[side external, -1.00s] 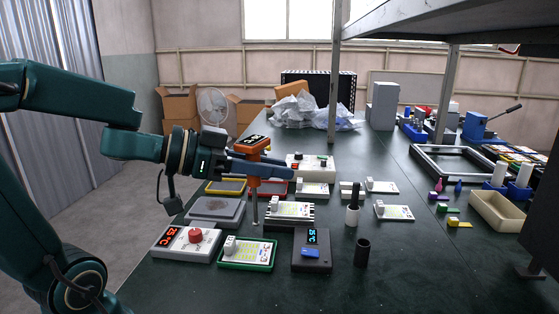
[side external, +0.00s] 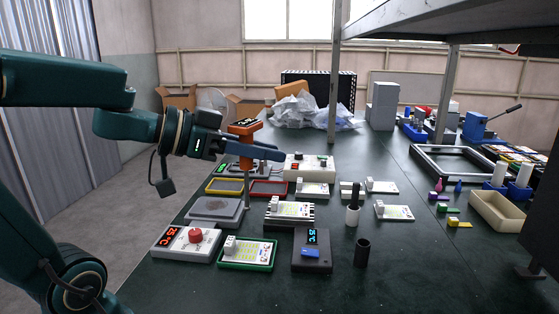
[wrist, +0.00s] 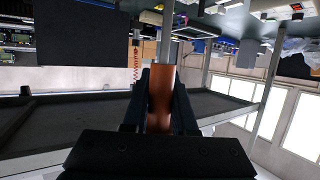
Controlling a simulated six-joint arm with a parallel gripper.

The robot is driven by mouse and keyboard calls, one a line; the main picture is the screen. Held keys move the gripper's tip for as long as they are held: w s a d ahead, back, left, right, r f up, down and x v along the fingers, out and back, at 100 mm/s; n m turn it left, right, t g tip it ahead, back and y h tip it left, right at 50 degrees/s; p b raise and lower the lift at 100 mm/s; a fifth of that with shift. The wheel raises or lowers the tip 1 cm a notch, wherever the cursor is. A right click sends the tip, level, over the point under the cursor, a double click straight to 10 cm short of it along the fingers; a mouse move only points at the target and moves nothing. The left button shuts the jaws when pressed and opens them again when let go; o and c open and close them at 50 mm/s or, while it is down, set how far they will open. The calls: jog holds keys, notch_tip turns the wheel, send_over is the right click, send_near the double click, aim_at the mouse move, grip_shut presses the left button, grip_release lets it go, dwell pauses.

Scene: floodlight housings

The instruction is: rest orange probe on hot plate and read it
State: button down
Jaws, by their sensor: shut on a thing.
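The orange probe (side external: 245,129) stands upright in my gripper (side external: 262,150), with a small display on its top and a thin metal stem pointing down. In the wrist view, the two dark fingers of my gripper (wrist: 161,100) are shut on the orange handle (wrist: 160,92). The grey hot plate (side external: 212,209) has a darker top. The stem's lower end is at the plate's right edge in the side view; whether it touches I cannot tell. The probe's own reading is too small to read.
A green tray with a circuit board (side external: 247,253), a finned heatsink board (side external: 290,212) and a dark meter (side external: 312,250) stand nearby. A yellow tray (side external: 225,186) and a red tray (side external: 268,188) lie behind. A black cup (side external: 362,252) stands right.

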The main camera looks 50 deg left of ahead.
jog(key=w+a+n+y, duration=0.2)
jog(key=w+a, duration=0.3)
jog(key=a, duration=0.4)
jog(key=w+a+n+y, duration=0.15)
jog(key=w+a, duration=0.25)
jog(key=a, duration=0.5)
jog(key=a+f+n+g+y, duration=0.1)
jog(key=a+f+n+y, duration=0.1)
jog(key=a+f, duration=0.8)
jog(key=a+y, duration=0.1)
jog(key=a, duration=0.2)
jog(key=shift+s+f+g, duration=0.2)
jog(key=shift+f+g, duration=0.1)
jog(key=shift+g, duration=0.1)
jog(key=shift+f, duration=2.8)
jog(key=shift+f, duration=0.25)
dwell(0.4)
